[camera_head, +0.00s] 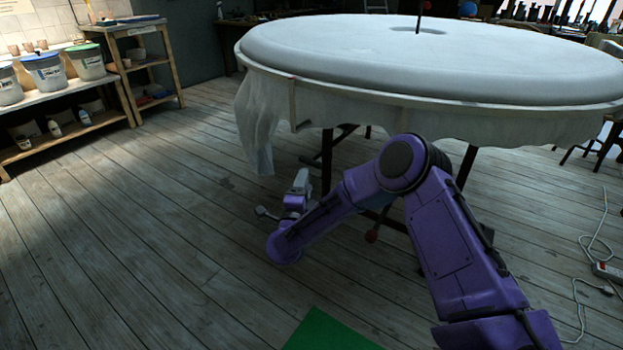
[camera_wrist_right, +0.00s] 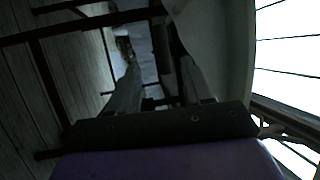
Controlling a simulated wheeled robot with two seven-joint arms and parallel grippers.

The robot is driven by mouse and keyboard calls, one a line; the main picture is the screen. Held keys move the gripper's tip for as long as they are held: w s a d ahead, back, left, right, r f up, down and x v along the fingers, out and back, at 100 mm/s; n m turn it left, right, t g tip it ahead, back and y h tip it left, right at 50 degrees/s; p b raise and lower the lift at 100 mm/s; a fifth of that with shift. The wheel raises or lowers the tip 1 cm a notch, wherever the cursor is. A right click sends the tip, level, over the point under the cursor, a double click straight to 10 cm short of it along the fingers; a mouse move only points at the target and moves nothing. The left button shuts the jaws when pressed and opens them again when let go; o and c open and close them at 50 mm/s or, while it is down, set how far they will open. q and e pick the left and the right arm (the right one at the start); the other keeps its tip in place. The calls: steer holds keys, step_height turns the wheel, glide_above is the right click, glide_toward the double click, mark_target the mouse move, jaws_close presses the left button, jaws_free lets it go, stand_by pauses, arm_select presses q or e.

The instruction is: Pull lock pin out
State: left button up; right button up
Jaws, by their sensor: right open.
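A large round table (camera_head: 420,70) with a thick pale plaster top and a hanging cloth stands ahead. I cannot tell which of these, if either, is the lock pin. My left gripper is not in view.
Dark table legs (camera_head: 326,160) stand close to my right arm. A shelf with lidded buckets (camera_head: 45,72) is at the left. A green mat (camera_head: 328,332) lies on the floor in front, and a power strip with cable (camera_head: 606,271) lies at the right. The left floor is clear.

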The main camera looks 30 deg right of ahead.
steer(key=b+x, duration=0.1)
steer(key=x, duration=0.9)
steer(key=shift+d+r, duration=0.2)
